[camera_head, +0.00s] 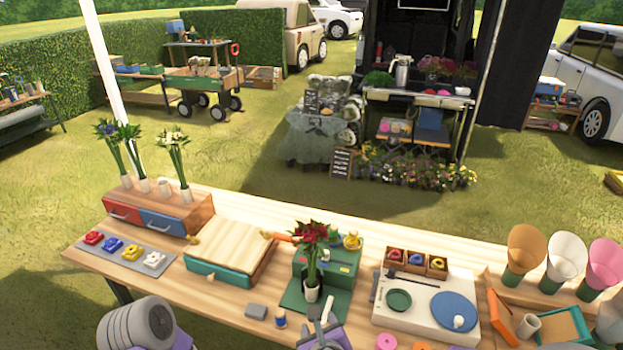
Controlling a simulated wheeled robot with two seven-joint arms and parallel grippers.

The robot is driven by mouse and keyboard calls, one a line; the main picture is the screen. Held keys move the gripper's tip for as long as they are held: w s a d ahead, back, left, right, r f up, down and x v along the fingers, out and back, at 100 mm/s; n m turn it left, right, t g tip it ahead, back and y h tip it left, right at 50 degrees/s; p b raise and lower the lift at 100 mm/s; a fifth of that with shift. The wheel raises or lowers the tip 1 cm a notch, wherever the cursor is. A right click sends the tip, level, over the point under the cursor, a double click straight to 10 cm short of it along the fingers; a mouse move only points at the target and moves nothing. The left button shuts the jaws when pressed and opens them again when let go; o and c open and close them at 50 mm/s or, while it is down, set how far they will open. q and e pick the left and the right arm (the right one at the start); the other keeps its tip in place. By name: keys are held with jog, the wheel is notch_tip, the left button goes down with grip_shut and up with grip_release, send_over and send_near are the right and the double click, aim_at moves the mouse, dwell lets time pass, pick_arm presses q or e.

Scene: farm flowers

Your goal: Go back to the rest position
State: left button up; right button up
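A grey ribbed arm part of mine with a purple piece shows at the bottom left edge; no fingers of my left gripper can be made out. A grey and purple part of mine, probably my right gripper (322,325), shows at the bottom edge, just in front of the green mat (292,300). Its fingers are too small and cut off to read as open or shut. A bunch of dark red flowers (314,236) stands upright in a small white vase (312,293) on that mat, a little beyond this part. I cannot tell whether they touch.
A grey block (256,311) and blue spool (280,319) lie near the front.

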jog(key=s+d+f+n+g+y+b, duration=0.1)
jog(key=d+f+n+g+b, duration=0.15)
jog(key=f+n, duration=0.7)
jog(key=s+d+f+n+g+b, duration=0.1)
jog(key=d+f+n+g+b, duration=0.3)
jog(key=f, duration=1)
pick_arm(q)
notch_tip(320, 180, down, 7)
jog(key=shift+s+f+b, duration=0.15)
jog(key=shift+s+b, duration=0.1)
jog(key=shift+b, duration=0.05)
pick_arm(e)
jog(key=s+d+f+n+g+y, duration=0.1)
jog(key=s+f+n+g, duration=0.3)
jog(key=s+f+n, duration=0.9)
notch_tip(320, 180, down, 3)
jog(key=shift+d+r+n+y, duration=0.15)
jog(key=shift+d+n+y, duration=0.05)
jog(key=shift+n+y, duration=0.5)
pick_arm(q)
jog(key=shift+c, duration=0.4)
pick_arm(e)
jog(key=shift+s, duration=0.1)
jog(key=shift+c, duration=0.4)
